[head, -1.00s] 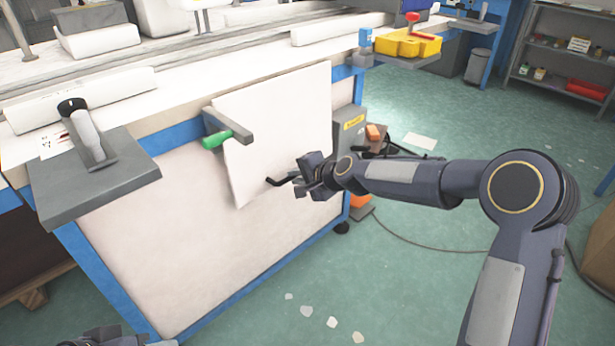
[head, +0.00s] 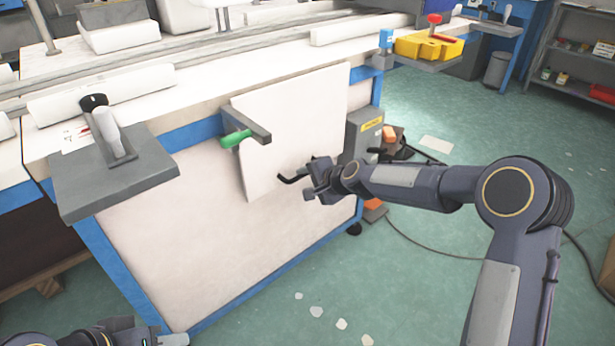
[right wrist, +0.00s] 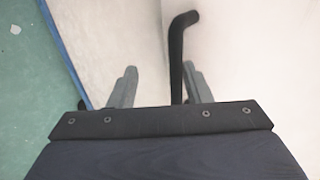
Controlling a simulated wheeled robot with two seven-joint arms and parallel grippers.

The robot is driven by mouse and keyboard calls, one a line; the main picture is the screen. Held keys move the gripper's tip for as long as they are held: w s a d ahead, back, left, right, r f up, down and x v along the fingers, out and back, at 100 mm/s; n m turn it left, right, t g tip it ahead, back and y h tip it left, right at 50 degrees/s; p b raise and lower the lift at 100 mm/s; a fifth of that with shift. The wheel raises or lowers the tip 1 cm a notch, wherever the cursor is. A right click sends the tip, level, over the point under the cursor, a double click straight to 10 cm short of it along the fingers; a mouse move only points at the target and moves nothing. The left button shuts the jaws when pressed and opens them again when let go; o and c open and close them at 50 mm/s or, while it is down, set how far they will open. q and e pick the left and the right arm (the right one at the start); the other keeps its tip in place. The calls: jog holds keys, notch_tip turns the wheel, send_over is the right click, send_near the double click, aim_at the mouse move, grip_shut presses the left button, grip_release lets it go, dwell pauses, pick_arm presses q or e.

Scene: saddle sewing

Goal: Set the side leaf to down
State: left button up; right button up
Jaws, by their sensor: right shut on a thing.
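The side leaf (head: 300,115) is a flat white panel that hangs steeply down along the table's side. It also shows in the right wrist view (right wrist: 250,60). A bent black handle (head: 293,179) stands out from its lower part. My right gripper (head: 312,185) is shut on this handle; in the right wrist view the handle (right wrist: 178,45) rises between the fingers, close to the right one. A grey bracket with a green grip (head: 234,139) stands out in front of the leaf's upper left part. My left gripper (head: 125,335) shows only partly at the bottom left edge.
The white-topped table (head: 210,105) has a blue frame. A grey side shelf (head: 115,185) with a handheld tool juts out at the left. A grey box (head: 362,135) stands right of the leaf. A cable lies on the green floor, which is otherwise mostly clear in front.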

jog(key=shift+s+f, duration=0.2)
jog(key=shift+f, duration=0.25)
jog(key=p+v, duration=0.1)
jog(key=v, duration=0.7)
jog(key=shift+w+r+p, duration=0.15)
jog(key=shift+r+p, duration=0.2)
jog(key=shift+p, duration=0.05)
jog(key=shift+a, duration=0.2)
jog(key=shift+c, duration=1.3)
jog(key=s+a, duration=0.2)
jog(key=s, duration=0.1)
jog(key=s+a+r, duration=0.1)
jog(key=s, duration=0.1)
jog(key=shift+s+b, duration=0.15)
jog(key=shift+b, duration=0.2)
grip_shut()
jog(key=s+a, duration=0.1)
jog(key=s, duration=0.5)
jog(key=a+r+b+x, duration=0.1)
jog(key=b+x, duration=0.3)
jog(key=x, duration=0.9)
jog(key=shift+w+r, duration=0.15)
jog(key=shift+w, duration=0.25)
